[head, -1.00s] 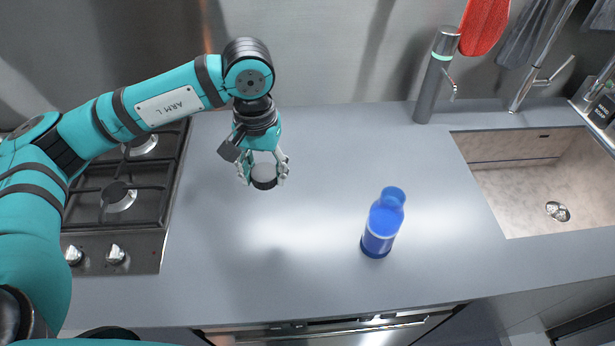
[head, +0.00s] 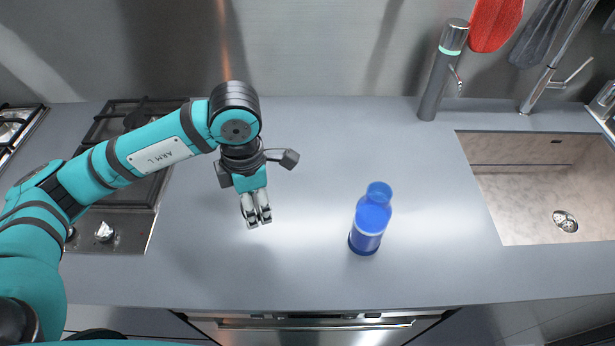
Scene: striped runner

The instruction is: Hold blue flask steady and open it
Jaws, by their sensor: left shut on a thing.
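The blue flask (head: 370,222) stands upright on the grey counter, right of the picture's middle. It has a pale band round its body and a blue top. My left gripper (head: 257,220) points down over the counter, well to the left of the flask and apart from it. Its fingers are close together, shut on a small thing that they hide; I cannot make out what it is. Nothing touches the flask. My right gripper is not in view.
A gas hob (head: 135,200) lies at the left, partly behind my left arm. The counter (head: 300,265) is clear around the flask.

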